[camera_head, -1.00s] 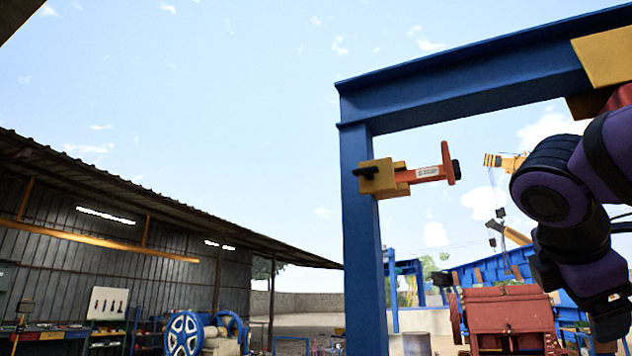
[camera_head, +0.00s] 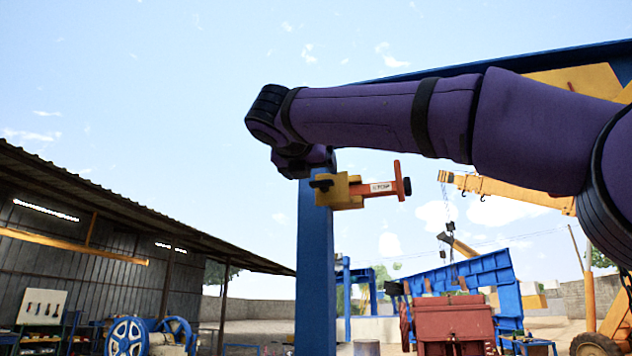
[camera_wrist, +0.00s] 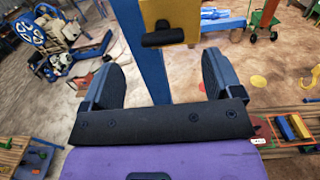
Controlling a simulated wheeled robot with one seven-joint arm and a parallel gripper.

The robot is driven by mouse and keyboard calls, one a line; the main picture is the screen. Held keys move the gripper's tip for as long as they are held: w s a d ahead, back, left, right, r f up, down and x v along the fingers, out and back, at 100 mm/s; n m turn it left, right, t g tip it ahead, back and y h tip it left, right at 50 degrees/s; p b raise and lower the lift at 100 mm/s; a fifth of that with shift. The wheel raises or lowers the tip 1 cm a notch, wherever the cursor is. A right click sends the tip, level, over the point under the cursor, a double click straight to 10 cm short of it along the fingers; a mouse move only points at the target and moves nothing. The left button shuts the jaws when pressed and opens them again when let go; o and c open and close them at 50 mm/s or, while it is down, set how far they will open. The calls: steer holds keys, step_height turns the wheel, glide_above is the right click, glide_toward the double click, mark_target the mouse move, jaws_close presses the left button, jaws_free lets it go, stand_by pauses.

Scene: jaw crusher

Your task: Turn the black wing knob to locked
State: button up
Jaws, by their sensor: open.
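The black wing knob (camera_head: 321,184) sits on the left face of a yellow block (camera_head: 338,191) on the blue post (camera_head: 315,270). An orange handle (camera_head: 380,188) with a printed label and a black end sticks out to the block's right. In the wrist view the knob (camera_wrist: 165,38) lies crosswise on the yellow block (camera_wrist: 167,14), at the top of the picture. My gripper (camera_wrist: 158,77) is open and empty. Its two fingers stand apart, below the knob in the picture and not touching it. In the head view my fingers cannot be made out; my wrist is just above the block.
A blue overhead beam (camera_head: 560,58) joins the structure behind my arm. A red machine (camera_head: 455,325) and a yellow crane (camera_head: 510,188) stand behind on the right. A shed (camera_head: 95,235) and a blue flywheel (camera_head: 127,337) are on the left. Open air surrounds the block on the left.

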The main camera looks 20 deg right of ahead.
mark_target(322, 181)
steer(key=x, duration=0.7)
steer(key=shift+w+d, duration=0.15)
steer(key=shift+d, duration=0.15)
steer(key=c, duration=0.9)
